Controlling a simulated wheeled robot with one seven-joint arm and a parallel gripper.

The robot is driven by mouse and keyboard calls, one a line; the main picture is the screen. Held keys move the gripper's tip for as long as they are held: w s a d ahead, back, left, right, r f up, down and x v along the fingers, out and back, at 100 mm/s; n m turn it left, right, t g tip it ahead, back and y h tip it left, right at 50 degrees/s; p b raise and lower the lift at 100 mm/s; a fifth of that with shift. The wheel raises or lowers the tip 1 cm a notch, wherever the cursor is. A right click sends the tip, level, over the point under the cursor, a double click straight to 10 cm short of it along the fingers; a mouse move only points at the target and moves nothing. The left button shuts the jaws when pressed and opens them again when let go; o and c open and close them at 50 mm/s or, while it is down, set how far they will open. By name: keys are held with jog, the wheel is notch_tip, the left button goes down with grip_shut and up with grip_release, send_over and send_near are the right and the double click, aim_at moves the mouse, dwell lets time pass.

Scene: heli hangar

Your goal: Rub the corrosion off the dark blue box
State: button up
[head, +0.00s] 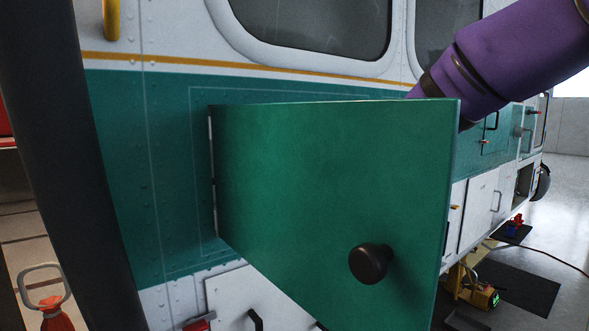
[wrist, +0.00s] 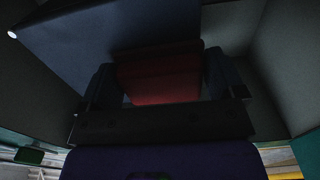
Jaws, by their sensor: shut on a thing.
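In the wrist view the dark blue box (wrist: 105,30) fills the upper left and upper middle, in deep shade. My gripper (wrist: 160,75) is shut on a red block-like pad (wrist: 158,82), with one finger on each side of it. The pad's far end is up against or just short of the box's face; I cannot tell if they touch. No corrosion patch can be made out in the dark. In the head view the open green door (head: 320,190) hides my gripper, the pad and the box; only my purple arm shows, reaching behind the door.
Grey compartment walls (wrist: 285,60) stand close on the right in the wrist view. The door's dark round knob (head: 370,263) sticks out toward me. The helicopter's white and teal side (head: 150,170) stands behind the door. A yellow device (head: 480,297) is on the floor at right.

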jog(key=shift+s+a, duration=0.3)
jog(key=shift+a, duration=0.35)
jog(key=shift+s+d, duration=0.1)
jog(key=shift+s, duration=0.1)
jog(key=shift+v, duration=2.7)
jog(key=shift+d, duration=0.25)
jog(key=shift+v, duration=1.4)
